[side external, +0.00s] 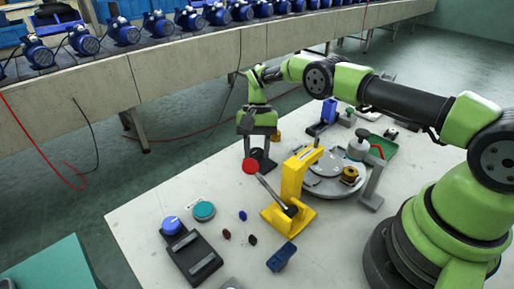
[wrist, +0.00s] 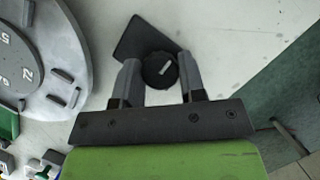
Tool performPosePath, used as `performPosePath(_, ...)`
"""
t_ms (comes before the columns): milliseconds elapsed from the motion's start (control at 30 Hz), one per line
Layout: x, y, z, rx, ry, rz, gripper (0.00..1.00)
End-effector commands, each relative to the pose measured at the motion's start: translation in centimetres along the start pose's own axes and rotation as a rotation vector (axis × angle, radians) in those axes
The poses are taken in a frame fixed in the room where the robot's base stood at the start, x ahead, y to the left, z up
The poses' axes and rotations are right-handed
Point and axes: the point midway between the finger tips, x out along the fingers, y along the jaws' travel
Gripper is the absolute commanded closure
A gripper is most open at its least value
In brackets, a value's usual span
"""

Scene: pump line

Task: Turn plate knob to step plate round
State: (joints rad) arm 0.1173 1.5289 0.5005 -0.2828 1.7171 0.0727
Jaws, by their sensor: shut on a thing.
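The black round plate knob (wrist: 160,70), with a pale mark on top, sits on a dark base (wrist: 136,38) in the wrist view. My gripper (wrist: 160,76) has its two fingers on either side of the knob and is shut on it. In the side external view my gripper (side external: 257,145) points down over the dark base (side external: 262,163), and the knob is hidden between the fingers. The round grey plate (side external: 328,187) lies beside the yellow press.
A yellow press (side external: 292,182) with a red-ended lever (side external: 250,166) stands close to my gripper. A blue-button box (side external: 188,252), a teal disc (side external: 203,210) and a blue block (side external: 281,257) lie in front. A green tray (side external: 382,148) is behind the plate.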

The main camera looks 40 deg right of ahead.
Motion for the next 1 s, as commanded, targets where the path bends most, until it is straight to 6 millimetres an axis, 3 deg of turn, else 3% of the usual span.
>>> performPosePath(367,0.1,0.0,0.0,-0.004,0.000,0.003,0.86)
performPosePath(400,0.1,0.0,0.0,-0.004,0.000,0.003,0.56)
performPosePath(500,0.1,0.0,0.0,-0.003,0.000,0.002,0.38)
performPosePath(1000,-1.1,-0.1,-0.1,-0.005,0.001,0.001,0.38)
